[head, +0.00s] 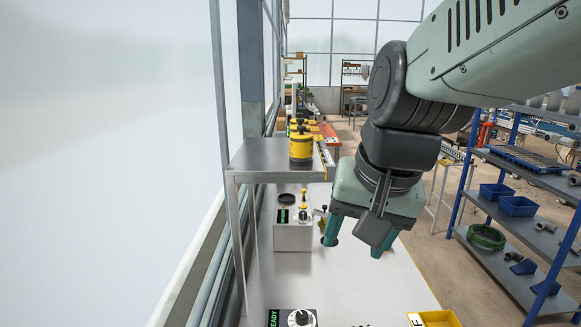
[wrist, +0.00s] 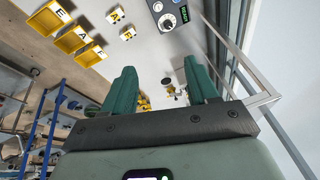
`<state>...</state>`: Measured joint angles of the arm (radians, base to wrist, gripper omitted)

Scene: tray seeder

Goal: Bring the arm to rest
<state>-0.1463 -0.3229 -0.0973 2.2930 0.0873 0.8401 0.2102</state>
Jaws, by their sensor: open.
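My gripper (head: 355,245) hangs from the arm above the pale work table (head: 345,285) in the head view, with its teal fingers apart and nothing between them. The wrist view shows the same open fingers of my gripper (wrist: 162,95), with the table surface (wrist: 150,60) beyond them. The fingers appear clear of the table and of the things on it.
A grey raised shelf (head: 262,158) with a yellow and black canister (head: 301,148) stands left of the gripper. A white box with a green display (head: 290,235) is below it. A dial (head: 300,318) and a yellow bin (head: 438,319) lie nearer. Blue-framed racks (head: 520,225) stand right.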

